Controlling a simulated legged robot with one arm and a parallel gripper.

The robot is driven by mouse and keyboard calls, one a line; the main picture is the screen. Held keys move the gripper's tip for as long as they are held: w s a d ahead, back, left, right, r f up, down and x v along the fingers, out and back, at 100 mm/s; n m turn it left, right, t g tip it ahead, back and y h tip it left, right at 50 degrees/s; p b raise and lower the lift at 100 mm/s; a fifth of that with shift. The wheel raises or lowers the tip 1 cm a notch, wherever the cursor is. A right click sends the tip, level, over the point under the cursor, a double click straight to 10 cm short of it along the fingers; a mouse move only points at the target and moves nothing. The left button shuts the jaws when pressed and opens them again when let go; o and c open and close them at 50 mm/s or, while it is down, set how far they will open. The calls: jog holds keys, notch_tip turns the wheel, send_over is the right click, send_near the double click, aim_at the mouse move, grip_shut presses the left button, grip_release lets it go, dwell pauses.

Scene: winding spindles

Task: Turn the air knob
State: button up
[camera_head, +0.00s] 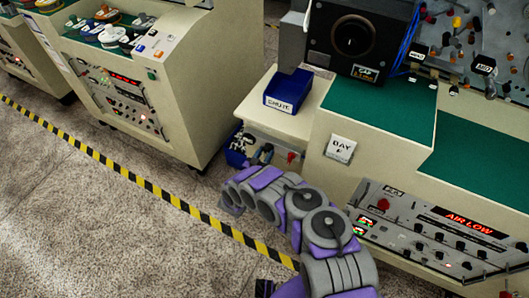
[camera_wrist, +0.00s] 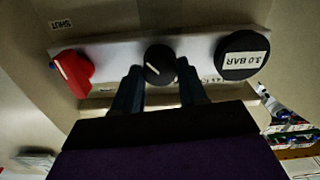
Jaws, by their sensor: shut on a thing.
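In the wrist view a round black knob (camera_wrist: 159,65) with a white pointer line sits on a pale plate (camera_wrist: 113,48). The pointer is tilted. My gripper (camera_wrist: 160,77) has one dark finger on each side of this knob and is shut on it. The fingers partly hide the plate's lower edge. To the left is a red knob (camera_wrist: 73,73); to the right is a round black gauge (camera_wrist: 242,55) with a white label that seems to read 3.0 BAR. In the head view my arm reaches low beside the machine, and I cannot make out the gripper clearly.
In the head view a red display (camera_head: 469,222) reads AIR LOW on the front panel. A blue box (camera_head: 288,91) stands on the machine's ledge. Another cabinet (camera_head: 187,75) stands at left. Yellow-black tape (camera_head: 150,186) crosses open floor.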

jog(key=shift+r+m+p, duration=0.15)
jog(key=shift+m+p, duration=0.95)
jog(key=shift+m, duration=0.9)
jog(key=m, duration=0.4)
jog(key=m+b, duration=0.1)
jog(key=m, duration=0.1)
jog(key=shift+s+f+m, duration=0.1)
jog(key=shift+f+m, duration=0.15)
jog(key=shift+m, duration=0.05)
jog(key=o, duration=1.1)
jog(key=shift+c, duration=0.2)
jog(key=v, duration=1.7)
jog(key=shift+s+p, duration=0.15)
jog(key=shift+p, duration=0.25)
